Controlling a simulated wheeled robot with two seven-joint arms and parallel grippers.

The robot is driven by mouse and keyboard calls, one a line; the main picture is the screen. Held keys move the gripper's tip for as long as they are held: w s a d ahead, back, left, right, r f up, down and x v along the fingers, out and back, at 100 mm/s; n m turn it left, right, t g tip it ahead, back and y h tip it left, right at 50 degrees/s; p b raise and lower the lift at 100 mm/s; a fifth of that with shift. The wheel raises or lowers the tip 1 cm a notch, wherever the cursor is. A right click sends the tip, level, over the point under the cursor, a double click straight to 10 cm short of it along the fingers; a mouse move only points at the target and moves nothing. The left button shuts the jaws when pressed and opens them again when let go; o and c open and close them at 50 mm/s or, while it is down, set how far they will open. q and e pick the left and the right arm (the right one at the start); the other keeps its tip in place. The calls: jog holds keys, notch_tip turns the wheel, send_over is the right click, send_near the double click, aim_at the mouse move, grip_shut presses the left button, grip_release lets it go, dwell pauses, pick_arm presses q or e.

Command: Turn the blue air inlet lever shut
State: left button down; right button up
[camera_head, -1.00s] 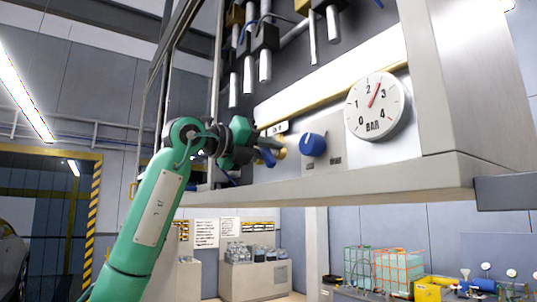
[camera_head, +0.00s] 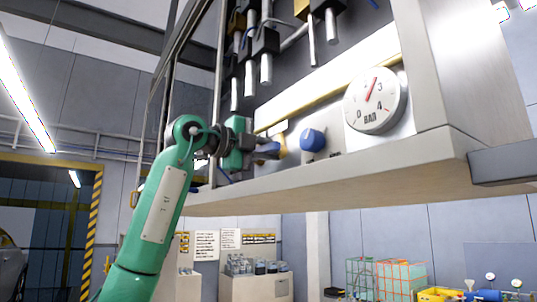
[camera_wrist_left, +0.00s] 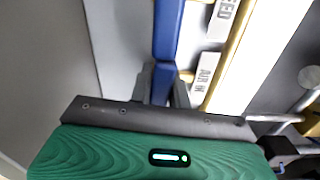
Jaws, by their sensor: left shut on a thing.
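The blue air inlet lever (camera_wrist_left: 167,35) runs down from the top of the left wrist view, beside a white label (camera_wrist_left: 206,76) that seems to read "AIR IN". My left gripper (camera_wrist_left: 161,86) is shut on the lever, one dark finger on each side of it. In the head view, my left gripper (camera_head: 258,150) is at the panel's lower left, beside a yellow pipe fitting (camera_head: 279,146). The lever is small and partly hidden by the gripper there. My right gripper is not in view.
A blue knob (camera_head: 312,140) and a round BAR gauge (camera_head: 375,100) sit right of my gripper; its red needle points between 2 and 3. A metal ledge (camera_head: 330,174) runs below. Pipes and valves (camera_head: 266,45) hang above. A second label (camera_wrist_left: 223,18) is near the lever.

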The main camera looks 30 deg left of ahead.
pick_arm(q)
jog(key=shift+n, duration=0.7)
jog(key=c, duration=1.3)
grip_release()
jog(key=shift+f, duration=0.1)
jog(key=shift+s+b, duration=0.15)
jog(key=shift+b, duration=0.15)
jog(key=b+v, duration=0.4)
jog(key=v, duration=0.9)
jog(key=shift+s+a, duration=0.1)
jog(key=shift+s, duration=0.1)
